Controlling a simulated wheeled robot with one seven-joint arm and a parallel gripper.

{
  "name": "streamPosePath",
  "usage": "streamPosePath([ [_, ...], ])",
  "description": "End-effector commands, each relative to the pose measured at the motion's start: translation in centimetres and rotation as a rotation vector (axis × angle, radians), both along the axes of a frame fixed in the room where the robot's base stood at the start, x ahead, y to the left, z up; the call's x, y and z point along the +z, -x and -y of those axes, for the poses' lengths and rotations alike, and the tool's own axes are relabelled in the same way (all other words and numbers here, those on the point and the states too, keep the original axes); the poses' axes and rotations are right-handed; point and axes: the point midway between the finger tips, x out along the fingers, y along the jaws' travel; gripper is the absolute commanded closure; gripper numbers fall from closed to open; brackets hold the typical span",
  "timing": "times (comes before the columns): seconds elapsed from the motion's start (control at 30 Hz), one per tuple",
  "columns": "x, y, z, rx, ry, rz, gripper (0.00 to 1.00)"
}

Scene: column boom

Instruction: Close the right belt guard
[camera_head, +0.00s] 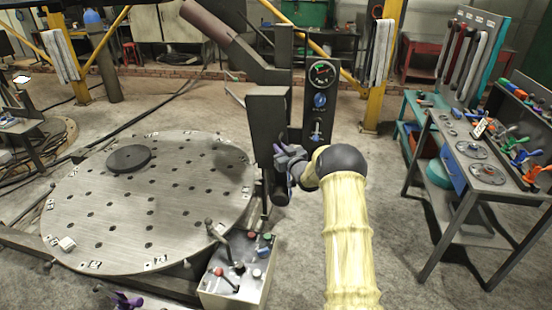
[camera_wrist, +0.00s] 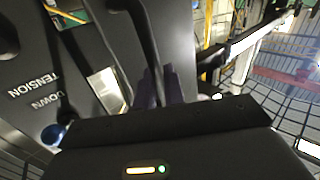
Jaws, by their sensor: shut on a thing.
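A dark upright panel (camera_head: 267,120), which looks like the belt guard, stands on the column left of the gauge panel (camera_head: 321,100). I cannot tell for sure how far it is swung open. My gripper (camera_head: 281,152) is at its lower right edge, with my arm reaching in from the front. In the wrist view, the purple fingers of my gripper (camera_wrist: 160,86) are shut on a dark bar-like handle (camera_wrist: 147,38). The handle runs up from between the fingers, in front of a dark surface. The handle's lower end is hidden by my gripper.
A round perforated table (camera_head: 120,215) fills the left. A control box (camera_head: 238,270) with a lever and buttons stands at the front. A tool bench (camera_head: 470,190) is at the right. Upside-down lettering "TENSION" (camera_wrist: 35,88) and "DOWN" shows in the wrist view. Floor between column and bench is clear.

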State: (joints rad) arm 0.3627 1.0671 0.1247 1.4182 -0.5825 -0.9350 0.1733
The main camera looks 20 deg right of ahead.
Motion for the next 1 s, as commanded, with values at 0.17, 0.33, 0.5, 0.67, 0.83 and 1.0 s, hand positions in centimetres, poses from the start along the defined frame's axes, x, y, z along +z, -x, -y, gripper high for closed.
streamPosePath([
  [0.17,0.00,-0.81,1.02,-0.003,0.001,0.006,1.00],
  [0.33,0.30,-1.03,1.15,-0.001,0.000,0.004,1.00],
  [0.5,0.36,-1.03,1.19,-0.002,0.000,0.004,1.00],
  [0.67,0.34,-1.02,1.21,-0.003,0.001,0.003,0.85],
  [0.83,0.22,-0.96,1.19,-0.002,0.001,0.002,0.85],
  [1.0,0.06,-0.34,1.31,-0.002,0.000,0.000,0.85],
])
